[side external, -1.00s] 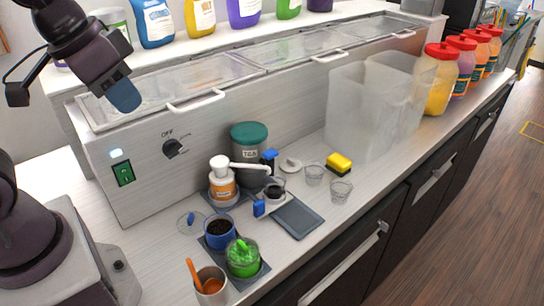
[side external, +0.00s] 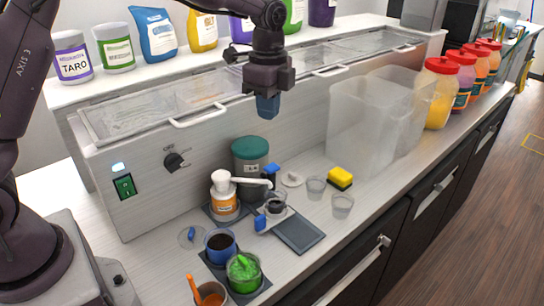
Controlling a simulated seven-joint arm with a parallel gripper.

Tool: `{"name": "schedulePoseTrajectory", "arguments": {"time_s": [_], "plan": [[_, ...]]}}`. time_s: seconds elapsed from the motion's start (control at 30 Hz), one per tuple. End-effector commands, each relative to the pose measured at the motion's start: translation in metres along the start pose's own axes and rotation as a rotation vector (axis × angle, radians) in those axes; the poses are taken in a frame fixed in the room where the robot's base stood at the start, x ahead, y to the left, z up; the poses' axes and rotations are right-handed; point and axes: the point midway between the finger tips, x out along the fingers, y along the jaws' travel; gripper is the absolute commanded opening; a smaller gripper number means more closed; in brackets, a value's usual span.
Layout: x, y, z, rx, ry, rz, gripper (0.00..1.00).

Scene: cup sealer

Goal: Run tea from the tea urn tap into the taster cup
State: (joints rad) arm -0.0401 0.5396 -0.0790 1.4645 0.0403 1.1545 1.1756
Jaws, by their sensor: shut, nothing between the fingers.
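The tea urn (side external: 250,156) is a grey cylinder with a green lid, standing against the steel cabinet. A blue part (side external: 270,172) at its right side looks like the tap. Below it, a small cup with dark contents (side external: 274,206) sits on a pale piece with a blue handle (side external: 262,222). Two small clear cups (side external: 316,186) (side external: 342,204) stand to the right; which one is the taster cup I cannot tell. My gripper (side external: 268,106) points down above and slightly right of the urn, apart from everything, its blue fingers shut and empty.
A white-topped pump bottle (side external: 224,197) stands left of the tap. A dark tray (side external: 300,235) lies in front. A blue cup (side external: 220,246) and green tub (side external: 243,272) are nearer. A yellow sponge (side external: 339,178) and clear bins (side external: 375,115) are right.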

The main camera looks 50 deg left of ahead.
Motion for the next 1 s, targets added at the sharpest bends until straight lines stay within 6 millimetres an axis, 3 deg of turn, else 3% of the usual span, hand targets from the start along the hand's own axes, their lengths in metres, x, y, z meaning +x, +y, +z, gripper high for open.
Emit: {"name": "schedulePoseTrajectory", "arguments": {"time_s": [0.13, 0.3, 0.7, 0.87, 1.0], "plan": [[-0.017, -0.012, -0.004, 0.210, 0.005, -0.029, 0.00], [-0.018, -0.009, -0.003, 0.331, -0.001, -0.015, 0.00], [-0.017, -0.009, -0.003, 0.352, -0.001, -0.015, 0.00], [-0.004, -0.009, -0.003, 0.351, -0.001, -0.012, 0.00], [0.022, -0.009, -0.003, 0.351, -0.002, -0.010, 0.00]]}}
